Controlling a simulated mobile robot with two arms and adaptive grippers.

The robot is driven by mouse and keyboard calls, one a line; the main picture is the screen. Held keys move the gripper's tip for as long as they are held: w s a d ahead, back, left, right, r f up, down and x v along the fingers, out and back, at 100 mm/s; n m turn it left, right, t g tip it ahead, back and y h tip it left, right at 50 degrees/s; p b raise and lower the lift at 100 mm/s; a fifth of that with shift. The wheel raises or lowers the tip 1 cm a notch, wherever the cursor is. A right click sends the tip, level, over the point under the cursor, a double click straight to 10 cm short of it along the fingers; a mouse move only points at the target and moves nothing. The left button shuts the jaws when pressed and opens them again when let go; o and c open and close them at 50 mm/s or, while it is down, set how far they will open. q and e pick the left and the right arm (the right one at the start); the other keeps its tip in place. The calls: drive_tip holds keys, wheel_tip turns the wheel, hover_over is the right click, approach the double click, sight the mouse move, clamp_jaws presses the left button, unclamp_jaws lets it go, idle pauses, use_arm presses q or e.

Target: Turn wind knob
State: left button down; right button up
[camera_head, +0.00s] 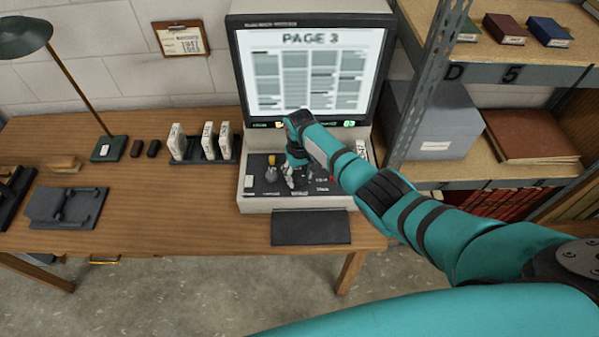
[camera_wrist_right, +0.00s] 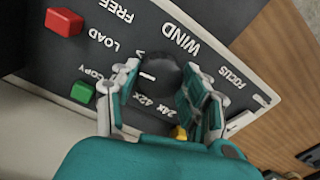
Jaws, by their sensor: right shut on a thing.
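The wind knob (camera_wrist_right: 158,72) is a dark round knob with a white mark, beside the WIND label on the reader's dark control panel (camera_wrist_right: 215,40). My right gripper (camera_wrist_right: 160,80) has its fingers on either side of the knob and is shut on it. In the head view, my right gripper (camera_head: 291,178) reaches down to the panel below the screen, and the arm and fingers hide the knob there. The reader (camera_head: 240,110) has a lit screen showing PAGE 3. My left gripper is not in view.
A red button (camera_wrist_right: 64,22) and a green button (camera_wrist_right: 82,92) lie beside the knob on the panel. A metal shelf post (camera_head: 425,85) and a grey box (camera_head: 435,120) stand close right of my arm. Upright white boxes (camera_head: 209,141) stand left of the reader.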

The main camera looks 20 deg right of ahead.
sight(300, 176)
drive_tip(key=shift+m, duration=0.6)
drive_tip(key=o, duration=1.2)
drive_tip(key=shift+c, duration=0.2)
drive_tip(key=shift+r, duration=0.1)
wheel_tip(300, 176, up, 12)
